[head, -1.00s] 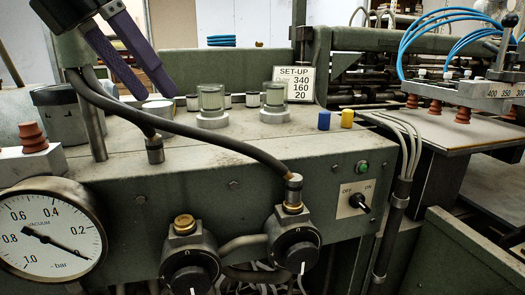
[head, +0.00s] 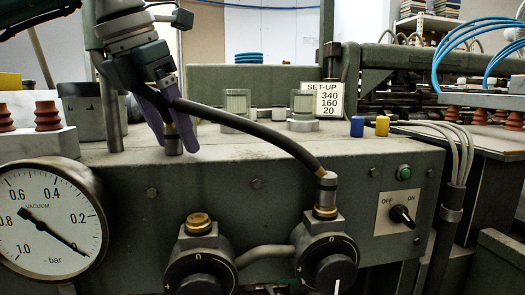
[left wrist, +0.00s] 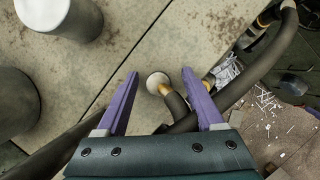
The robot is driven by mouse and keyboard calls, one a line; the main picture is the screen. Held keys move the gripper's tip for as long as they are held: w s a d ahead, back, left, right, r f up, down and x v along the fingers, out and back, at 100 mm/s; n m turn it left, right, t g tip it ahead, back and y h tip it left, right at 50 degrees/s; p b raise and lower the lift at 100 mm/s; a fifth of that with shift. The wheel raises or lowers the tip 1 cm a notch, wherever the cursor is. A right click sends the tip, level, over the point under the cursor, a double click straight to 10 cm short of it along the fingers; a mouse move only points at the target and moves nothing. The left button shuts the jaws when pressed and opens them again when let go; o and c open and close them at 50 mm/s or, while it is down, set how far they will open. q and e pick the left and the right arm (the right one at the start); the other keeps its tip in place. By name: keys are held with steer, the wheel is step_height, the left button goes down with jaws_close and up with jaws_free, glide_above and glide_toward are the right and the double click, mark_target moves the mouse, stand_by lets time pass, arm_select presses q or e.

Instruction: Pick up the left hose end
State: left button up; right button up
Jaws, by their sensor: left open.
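The left hose end (head: 172,145) is a grey metal fitting with a brass-coloured ring, upright on the top of the green console (head: 255,155). My left gripper (head: 175,136) has two purple fingers pointing down, one on each side of this hose end. In the left wrist view the gripper (left wrist: 160,73) is open, with the hose end (left wrist: 166,91) showing between the fingers, nearer the right one. I cannot tell whether a finger touches it. The other hose end (head: 326,188) sits on the right valve. The right gripper is not in view.
The left valve (head: 199,222) has a bare brass-coloured port. A vacuum gauge (head: 50,220) is at the front left. Glass jars (head: 236,110), a set-up sign (head: 329,100), and a blue cap (head: 357,126) and yellow cap (head: 382,125) stand on the console top.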

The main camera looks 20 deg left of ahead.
arm_select(q)
jaws_close()
stand_by(0.5)
